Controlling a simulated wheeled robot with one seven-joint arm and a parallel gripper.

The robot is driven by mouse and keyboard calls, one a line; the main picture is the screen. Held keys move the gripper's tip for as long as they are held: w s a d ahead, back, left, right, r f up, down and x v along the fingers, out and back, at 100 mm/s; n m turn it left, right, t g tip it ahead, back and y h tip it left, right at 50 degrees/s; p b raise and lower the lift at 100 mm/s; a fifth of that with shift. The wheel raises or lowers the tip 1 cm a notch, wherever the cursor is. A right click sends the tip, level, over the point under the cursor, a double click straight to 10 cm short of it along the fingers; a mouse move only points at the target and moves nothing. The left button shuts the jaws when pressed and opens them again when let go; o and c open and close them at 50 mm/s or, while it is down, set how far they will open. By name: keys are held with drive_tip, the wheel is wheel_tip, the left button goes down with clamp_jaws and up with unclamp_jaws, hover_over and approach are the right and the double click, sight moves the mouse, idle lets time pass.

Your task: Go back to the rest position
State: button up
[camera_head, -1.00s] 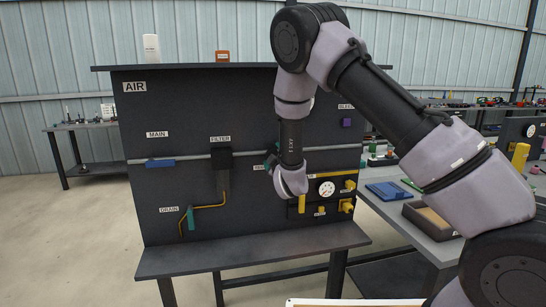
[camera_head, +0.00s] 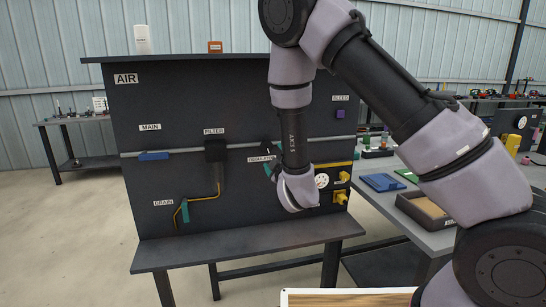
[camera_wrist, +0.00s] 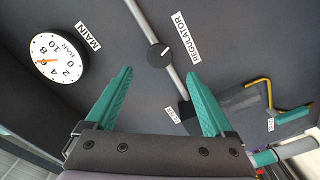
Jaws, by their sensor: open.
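My gripper (camera_wrist: 160,74) is open and empty in the wrist view, its two teal fingers spread in front of the dark air panel (camera_head: 135,110). A small dark round knob (camera_wrist: 159,55) on the grey pipe, labelled REGULATOR, shows beyond and between the fingertips, apart from them. A white gauge (camera_wrist: 58,57) labelled MAIN is at upper left in that view. In the head view my arm hangs bent before the panel. Its wrist covers most of the gripper; only a bit of teal shows beside it, near the REGULATOR label (camera_head: 262,159).
The panel carries a blue handle (camera_head: 153,156), a filter (camera_head: 216,150), a teal drain handle (camera_head: 185,211), a purple knob (camera_head: 340,114) and yellow fittings (camera_head: 341,197). A shelf (camera_head: 240,246) juts out below. At right, a table holds an open tray (camera_head: 405,200) and a blue case (camera_head: 382,182).

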drive_tip(key=d+r+m+g+h, duration=0.3)
drive_tip(key=d+r+m+g, duration=0.2)
drive_tip(key=d+r+m, duration=0.9)
drive_tip(key=s+d+r+m+g, duration=0.1)
drive_tip(key=s+d+r, duration=0.2)
drive_tip(key=s, duration=0.6)
drive_tip(key=s+d+r+m+g, duration=0.2)
drive_tip(key=s+d, duration=0.3)
drive_tip(key=s, duration=0.4)
drive_tip(key=s+d+r+m+g, duration=0.1)
drive_tip(key=s+d+r, duration=0.3)
drive_tip(key=s, duration=0.5)
drive_tip(key=shift+d+g, duration=0.45)
drive_tip(key=shift+g, duration=0.15)
